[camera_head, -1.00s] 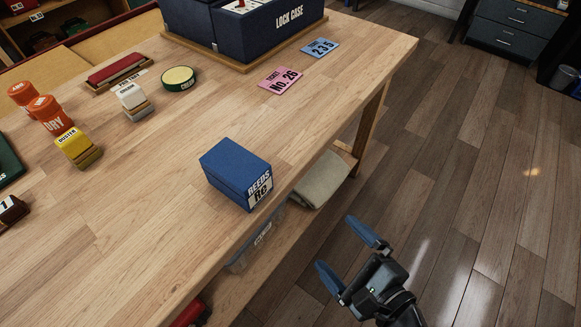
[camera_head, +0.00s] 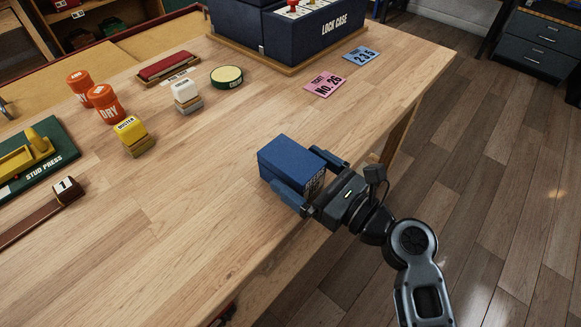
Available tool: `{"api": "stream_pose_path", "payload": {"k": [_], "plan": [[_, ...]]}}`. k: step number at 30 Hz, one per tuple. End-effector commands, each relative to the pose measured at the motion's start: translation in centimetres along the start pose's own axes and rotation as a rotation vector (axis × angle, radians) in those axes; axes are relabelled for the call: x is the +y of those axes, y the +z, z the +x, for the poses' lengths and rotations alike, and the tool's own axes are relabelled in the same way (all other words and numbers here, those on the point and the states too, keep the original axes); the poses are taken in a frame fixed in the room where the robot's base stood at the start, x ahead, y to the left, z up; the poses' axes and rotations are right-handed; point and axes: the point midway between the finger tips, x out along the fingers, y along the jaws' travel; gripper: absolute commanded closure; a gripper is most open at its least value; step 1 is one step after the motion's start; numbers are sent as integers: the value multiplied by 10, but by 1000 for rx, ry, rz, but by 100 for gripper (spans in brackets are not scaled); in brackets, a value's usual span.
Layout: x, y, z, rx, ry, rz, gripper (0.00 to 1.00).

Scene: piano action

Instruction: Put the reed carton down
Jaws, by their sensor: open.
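The reed carton (camera_head: 290,157) is a dark blue box with a white label on its near end. It sits upright on the wooden workbench (camera_head: 200,225), close to the front edge. My gripper (camera_head: 310,172) is open, with one blue finger on each side of the carton's labelled end. The fingers and palm hide most of the label. I cannot tell whether either finger touches the carton.
Behind stand the lock case (camera_head: 315,35), a pink ticket (camera_head: 325,84) and a blue ticket (camera_head: 361,54). To the left are a yellow duster block (camera_head: 131,135), orange jars (camera_head: 105,103) and the stud press (camera_head: 35,160). The bench around the carton is clear.

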Motion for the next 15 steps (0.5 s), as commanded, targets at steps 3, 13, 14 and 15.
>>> {"api": "stream_pose_path", "payload": {"k": [3, 13, 14, 15], "plan": [[-1, 0, 17, 0, 1, -2, 0], [-1, -1, 28, 1, -2, -1, 0], [-1, -1, 28, 1, -2, -1, 0], [-1, -1, 27, 1, -2, -1, 3]]}}
